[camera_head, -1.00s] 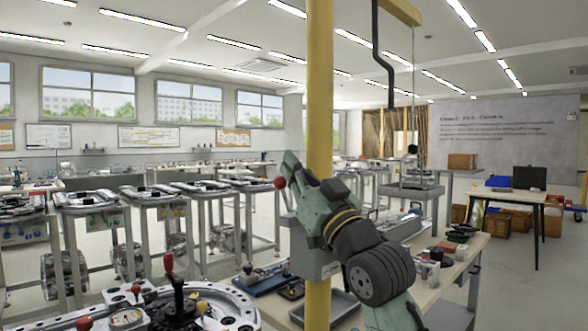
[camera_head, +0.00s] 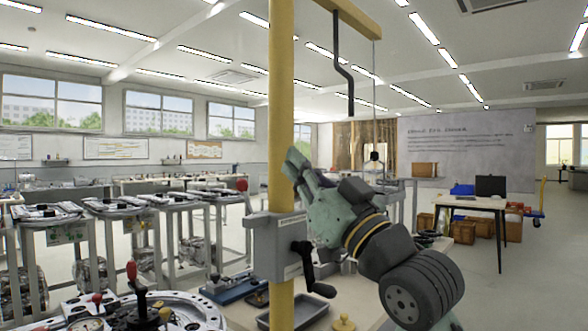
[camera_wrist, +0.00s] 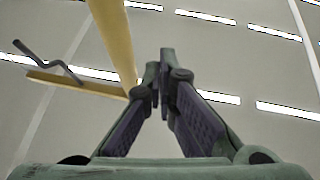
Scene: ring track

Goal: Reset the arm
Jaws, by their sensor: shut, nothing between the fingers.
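My gripper (camera_head: 297,168) is raised in the head view, at the end of my green and black arm, with its fingers pointing up and to the left. It is just right of a yellow post (camera_head: 281,120), and I cannot tell how close they are. In the wrist view my gripper (camera_wrist: 163,105) has its dark finger pads drawn together at the tips, with nothing between them. The wrist view looks up at the ceiling, where the yellow post (camera_wrist: 112,35) and its arm (camera_wrist: 75,84) show at the left.
A grey bracket with a black crank (camera_head: 308,262) is on the post. A bench with a ring-shaped track (camera_head: 190,308) and lever knobs lies in front. Several stands line the left. A desk with a monitor (camera_head: 490,186) stands at the right.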

